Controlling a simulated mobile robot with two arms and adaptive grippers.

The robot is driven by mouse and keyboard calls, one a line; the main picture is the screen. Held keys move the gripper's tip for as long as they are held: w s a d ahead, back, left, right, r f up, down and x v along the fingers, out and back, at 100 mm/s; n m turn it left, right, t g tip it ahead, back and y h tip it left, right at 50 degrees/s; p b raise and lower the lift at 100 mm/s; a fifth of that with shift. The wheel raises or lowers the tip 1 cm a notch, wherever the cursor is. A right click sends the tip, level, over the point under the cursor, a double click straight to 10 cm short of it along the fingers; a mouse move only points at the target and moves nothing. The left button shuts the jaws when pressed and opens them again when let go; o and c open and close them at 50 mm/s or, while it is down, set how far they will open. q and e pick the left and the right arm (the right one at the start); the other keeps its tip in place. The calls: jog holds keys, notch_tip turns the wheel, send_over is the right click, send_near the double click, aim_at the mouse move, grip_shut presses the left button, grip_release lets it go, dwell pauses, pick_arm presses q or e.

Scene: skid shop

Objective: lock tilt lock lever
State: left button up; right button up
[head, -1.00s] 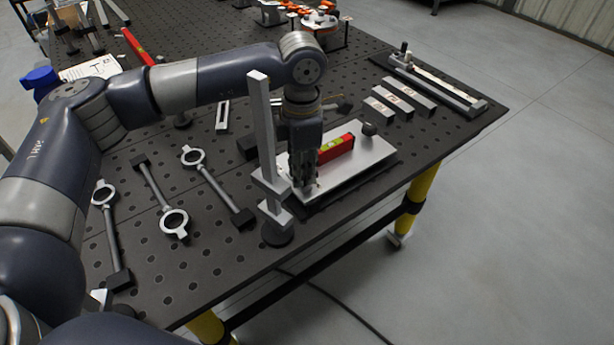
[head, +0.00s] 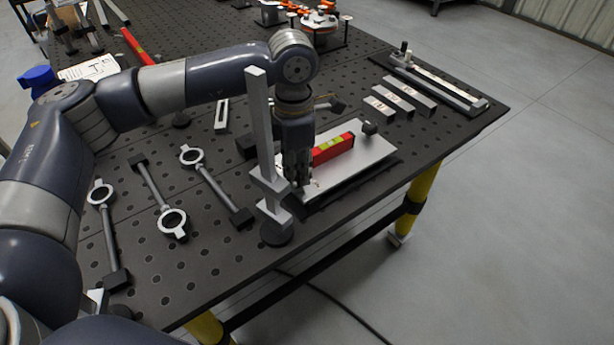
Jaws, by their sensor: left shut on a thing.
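My left gripper (head: 299,184) points down at the near left end of a pale metal tilt plate (head: 358,160). Its fingers are shut, low at the plate's edge, just behind an upright metal post (head: 263,125). The tilt lock lever is not clearly visible; the small part between the fingers appears to be it, mostly hidden by the fingers and the post. A red spirit level (head: 333,148) lies on the plate beside the gripper. A dark knob (head: 370,128) stands at the plate's far edge. My right gripper is not in view.
The post's clamp stands on a round foot (head: 277,234) near the table's front edge. Several ring-ended rods (head: 215,187) lie to the left. Metal bars (head: 410,97) and a long slide fixture (head: 440,82) lie at the back right. Floor to the right is clear.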

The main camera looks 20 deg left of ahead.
pick_arm(q)
jog(key=shift+s+a, duration=0.15)
jog(key=shift+a, duration=0.05)
jog(key=shift+f, duration=0.1)
jog(key=shift+a, duration=0.2)
jog(key=shift+s+a, duration=0.15)
jog(key=shift+a, duration=0.05)
jog(key=shift+b, duration=0.3)
